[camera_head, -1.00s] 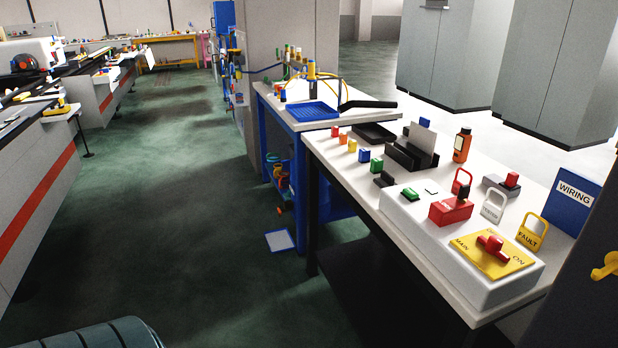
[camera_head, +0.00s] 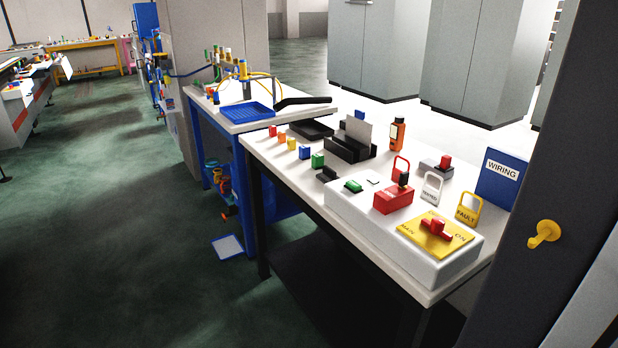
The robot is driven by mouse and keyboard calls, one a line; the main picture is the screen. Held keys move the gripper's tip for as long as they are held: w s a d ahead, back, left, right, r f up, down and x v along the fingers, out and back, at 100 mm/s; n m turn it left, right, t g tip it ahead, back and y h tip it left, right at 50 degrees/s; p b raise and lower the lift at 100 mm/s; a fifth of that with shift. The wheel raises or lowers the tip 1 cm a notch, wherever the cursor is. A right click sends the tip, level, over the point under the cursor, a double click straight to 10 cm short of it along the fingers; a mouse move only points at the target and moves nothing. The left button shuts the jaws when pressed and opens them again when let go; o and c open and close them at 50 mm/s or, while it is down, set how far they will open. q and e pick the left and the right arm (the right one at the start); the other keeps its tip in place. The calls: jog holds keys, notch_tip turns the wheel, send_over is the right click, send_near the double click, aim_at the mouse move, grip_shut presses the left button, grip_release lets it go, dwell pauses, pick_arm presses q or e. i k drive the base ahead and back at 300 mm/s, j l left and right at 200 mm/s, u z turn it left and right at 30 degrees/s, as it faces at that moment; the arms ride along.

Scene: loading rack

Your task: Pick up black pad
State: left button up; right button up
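Neither of my grippers shows in the head view. Several black items are on the white-topped table (camera_head: 420,282), and I cannot tell which is the black pad. A flat black tray (camera_head: 312,129) lies near the table's back left. A small black piece (camera_head: 327,174) sits left of the white box, near the table's front edge. A black slotted holder (camera_head: 347,152) stands behind it with a grey plate upright in it. A long black bar (camera_head: 303,101) lies on the neighbouring blue-legged table, beside a blue tray (camera_head: 246,113).
A blue WIRING binder (camera_head: 501,177) stands at the right. A dark post with a yellow hook (camera_head: 544,233) blocks the right side. Green floor (camera_head: 110,230) is open at left.

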aim_at(327, 175)
jog(key=i+j, duration=0.5)
jog(key=j, duration=0.15)
jog(key=i+j, duration=0.15)
jog(key=i, duration=0.15)
jog(key=i+j, duration=0.15)
jog(key=i+l+u, duration=0.1)
jog(key=i+l, duration=0.5)
jog(key=i, duration=0.15)
